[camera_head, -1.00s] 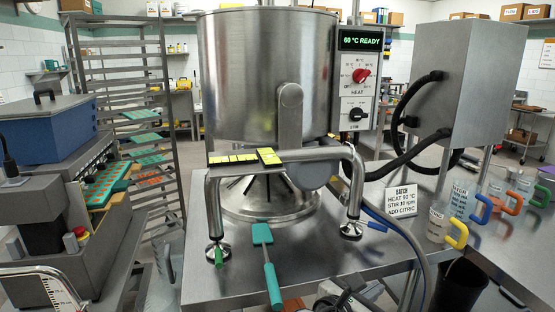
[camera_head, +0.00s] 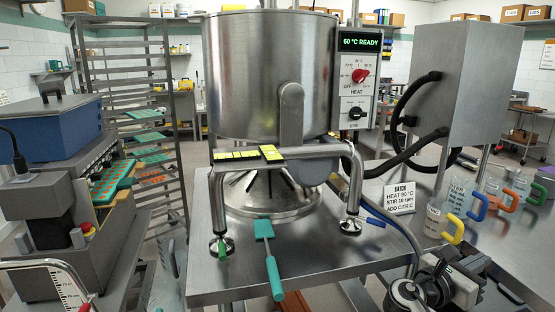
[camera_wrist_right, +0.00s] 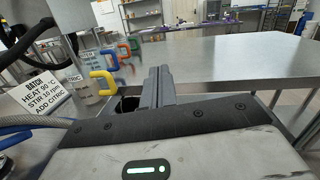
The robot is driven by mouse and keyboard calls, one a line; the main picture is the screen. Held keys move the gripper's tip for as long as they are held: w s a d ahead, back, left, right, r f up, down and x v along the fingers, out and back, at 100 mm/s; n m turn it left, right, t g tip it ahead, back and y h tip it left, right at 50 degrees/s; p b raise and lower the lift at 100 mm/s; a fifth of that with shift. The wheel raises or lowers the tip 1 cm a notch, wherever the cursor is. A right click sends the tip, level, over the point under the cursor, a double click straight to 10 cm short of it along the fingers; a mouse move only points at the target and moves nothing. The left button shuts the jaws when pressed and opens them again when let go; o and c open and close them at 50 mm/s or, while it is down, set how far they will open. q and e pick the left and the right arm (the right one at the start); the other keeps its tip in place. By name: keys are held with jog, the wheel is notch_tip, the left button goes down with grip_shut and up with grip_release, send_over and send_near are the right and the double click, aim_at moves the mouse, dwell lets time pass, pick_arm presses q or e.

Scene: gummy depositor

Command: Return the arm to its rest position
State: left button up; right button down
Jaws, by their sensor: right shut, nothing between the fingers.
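My right gripper (camera_head: 486,268) is at the lower right in the head view, low in front of the right-hand steel table. Its wrist and arm links show beside it at the bottom edge. In the right wrist view its two dark fingers (camera_wrist_right: 158,86) are together with nothing between them. They point toward the table edge and are apart from the measuring jugs. My left gripper does not show in the head view.
A steel kettle (camera_head: 265,75) stands over the table. A teal spatula (camera_head: 267,262) lies on the table front. A batch sign (camera_head: 400,197) and jugs with coloured handles, one yellow (camera_head: 452,230), stand at right. A grey depositor (camera_head: 45,215) is at left.

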jog(key=s+d+r+m+g+h, duration=0.2)
jog(key=s+d+r+m+g, duration=0.15)
jog(key=d+r, duration=0.65)
jog(key=s+d+r+m+g+h, duration=0.3)
jog(key=s+d+r+g, duration=0.3)
jog(key=d, duration=0.6)
jog(key=w+a+f+m+t+y, duration=0.1)
jog(key=w+f+m+t+y, duration=0.45)
jog(key=w+t, duration=0.8)
jog(key=w+a+m+t+y, duration=0.75)
jog(key=a+y, duration=0.25)
jog(key=y, duration=0.2)
jog(key=s+a+f+n+g+y, duration=0.1)
jog(key=s+a+f+g+y, duration=0.15)
jog(key=a+f, duration=0.75)
jog(key=s+a+f+g+y, duration=0.1)
jog(key=s+a+f, duration=0.35)
jog(key=f, duration=0.35)
jog(key=s+a+f+g+y, duration=0.1)
jog(key=s+a+f+y, duration=0.1)
jog(key=s+a+f, duration=0.45)
jog(key=s+a+f+m+g+y, duration=0.1)
jog(key=s+a+f, duration=0.4)
jog(key=s, duration=0.5)
jog(key=s+a+f+m+g+y, duration=0.1)
jog(key=s+a+f+g, duration=0.1)
jog(key=s+a+f, duration=0.4)
jog(key=s+a, duration=0.3)
jog(key=s, duration=0.2)
